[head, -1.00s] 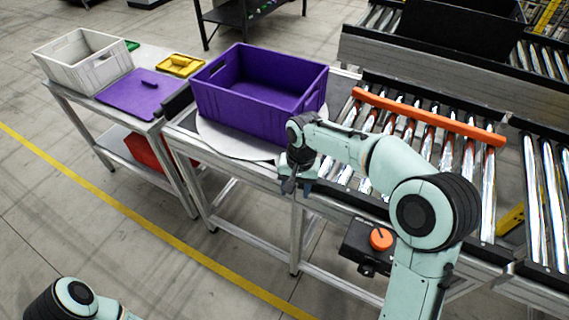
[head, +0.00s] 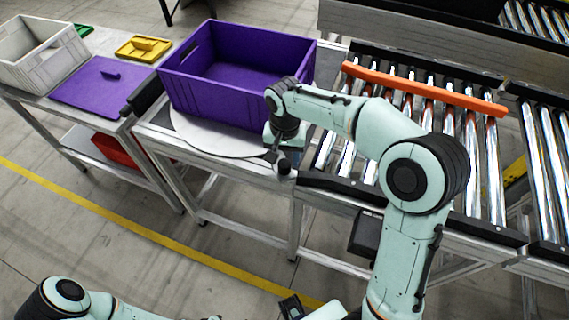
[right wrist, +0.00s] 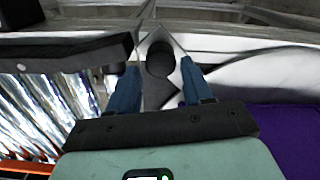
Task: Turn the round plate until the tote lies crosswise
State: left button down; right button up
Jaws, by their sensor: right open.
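The purple tote (head: 215,101) stands upright and empty on the round plate (head: 205,137), a pale disc on the metal bench. Its long side faces me, slanting down to the right in the head view. My right gripper (head: 281,160) is low at the plate's right edge, partly hidden by its wrist. In the right wrist view its two blue fingers (right wrist: 156,92) are open, one on each side of a black knob (right wrist: 160,59) on a pointed metal tab. I cannot tell whether they touch it. The tote (right wrist: 287,125) shows at that view's lower right.
A roller conveyor (head: 340,140) with an orange bar (head: 425,90) across it adjoins the plate on the right. On the left, a side table holds a grey crate (head: 45,72), a purple lid (head: 95,92) and a yellow lid (head: 143,47). Floor in front is clear.

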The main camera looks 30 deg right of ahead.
aim_at(284, 163)
jog(key=shift+f, duration=1.85)
grip_shut()
jog(key=shift+a, duration=0.1)
